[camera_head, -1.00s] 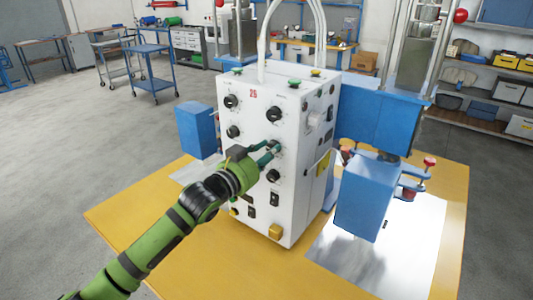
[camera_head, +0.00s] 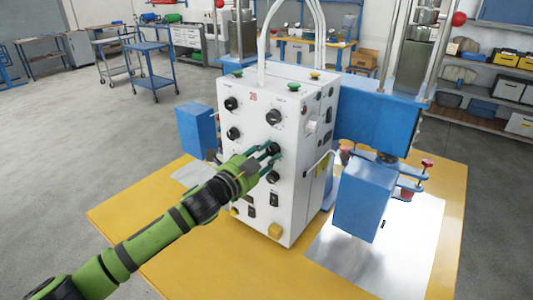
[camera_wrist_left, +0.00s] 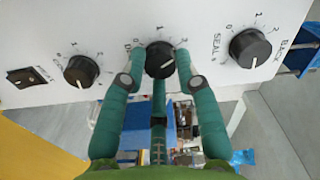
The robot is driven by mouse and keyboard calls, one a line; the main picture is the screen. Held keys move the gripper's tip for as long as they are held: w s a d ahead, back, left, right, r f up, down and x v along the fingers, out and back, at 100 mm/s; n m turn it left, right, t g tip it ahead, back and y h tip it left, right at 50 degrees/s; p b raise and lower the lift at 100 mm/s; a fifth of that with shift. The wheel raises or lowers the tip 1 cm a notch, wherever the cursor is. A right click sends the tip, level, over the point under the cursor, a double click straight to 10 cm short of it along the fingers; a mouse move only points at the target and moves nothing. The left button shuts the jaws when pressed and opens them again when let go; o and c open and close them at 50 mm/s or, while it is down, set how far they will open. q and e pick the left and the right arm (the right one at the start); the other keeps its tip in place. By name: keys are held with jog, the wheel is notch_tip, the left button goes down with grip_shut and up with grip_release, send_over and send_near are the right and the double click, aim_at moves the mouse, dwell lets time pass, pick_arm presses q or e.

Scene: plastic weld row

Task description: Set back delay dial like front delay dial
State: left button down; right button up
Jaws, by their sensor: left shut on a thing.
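The white control box (camera_head: 262,205) carries two columns of black dials. The gripped dial, the middle one of the right column (camera_head: 273,148), shows in the left wrist view (camera_wrist_left: 160,59) beside a label starting with D, partly hidden. A BACK label stands near the SEAL dial (camera_wrist_left: 250,48) of the same column. My left gripper (camera_head: 268,154) is shut on this dial, one finger on each side. The middle left-column dial (camera_head: 233,133), likely the front delay dial, is clear; its setting is too small to read. My right gripper is out of view.
Other dials sit just above and below the gripped one, including the lower dial (camera_head: 272,177). Switches and yellow parts are lower on the panel.

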pick_arm(q)
jog(key=shift+w+a+f, duration=0.1)
jog(key=shift+a+f, duration=0.1)
jog(key=shift+f, duration=0.1)
jog(key=c, duration=0.9)
grip_release()
jog(key=shift+w+a+r, duration=0.1)
jog(key=shift+s+r, duration=0.1)
jog(key=shift+s, duration=0.3)
jog(key=v, duration=1.1)
jog(key=shift+a, duration=0.25)
